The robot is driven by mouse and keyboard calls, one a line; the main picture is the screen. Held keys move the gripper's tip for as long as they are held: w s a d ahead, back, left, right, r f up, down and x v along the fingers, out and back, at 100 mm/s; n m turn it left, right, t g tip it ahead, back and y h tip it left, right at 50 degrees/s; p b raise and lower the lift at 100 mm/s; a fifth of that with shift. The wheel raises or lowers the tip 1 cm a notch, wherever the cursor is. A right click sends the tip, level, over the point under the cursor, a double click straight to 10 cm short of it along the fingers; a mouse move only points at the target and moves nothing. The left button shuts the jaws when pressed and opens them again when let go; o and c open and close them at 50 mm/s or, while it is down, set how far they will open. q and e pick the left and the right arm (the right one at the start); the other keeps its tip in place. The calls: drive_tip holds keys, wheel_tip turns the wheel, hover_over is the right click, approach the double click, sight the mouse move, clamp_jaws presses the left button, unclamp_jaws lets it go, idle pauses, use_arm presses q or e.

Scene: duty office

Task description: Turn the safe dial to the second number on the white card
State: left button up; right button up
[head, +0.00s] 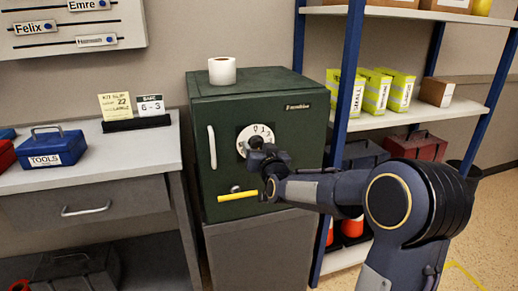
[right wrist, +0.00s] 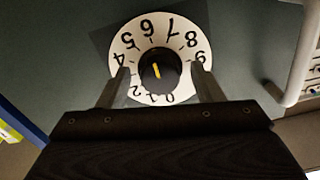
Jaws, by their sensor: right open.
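The green safe (head: 215,110) stands on a grey cabinet, its door shut. Its white dial (head: 256,131) is partly hidden by my right gripper (head: 262,156). In the right wrist view the dial (right wrist: 125,42) carries black digits around a black knob (right wrist: 160,85) with a yellow pointer line (right wrist: 157,70). My right gripper (right wrist: 162,80) is open, one finger on each side of the knob with gaps between. Some digits are hidden by the fingers, and which end of the line points is unclear. The white card (head: 150,104) reads "SAFE 6 - 3". My left gripper is out of view.
A yellow card (head: 115,105) shares the black holder on the desk with the white card. A blue toolbox (head: 53,148) stands left. A paper roll (head: 222,71) tops the safe. The safe has a pale door handle (head: 212,147); a yellow bar (head: 237,197) shows below. Shelves stand right.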

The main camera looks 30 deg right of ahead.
drive_tip(key=c, duration=1)
drive_tip(key=shift+o, duration=0.2)
drive_tip(key=n, duration=0.3)
drive_tip(key=shift+n, duration=0.3)
drive_tip(key=n, duration=0.4)
drive_tip(key=shift+n+p, duration=0.3)
drive_tip(key=shift+p, duration=0.1)
drive_tip(key=n+p, duration=0.1)
drive_tip(key=n, duration=0.3)
drive_tip(key=shift+n, duration=0.3)
drive_tip(key=shift+n+p, duration=0.5)
drive_tip(key=shift+n, duration=2)
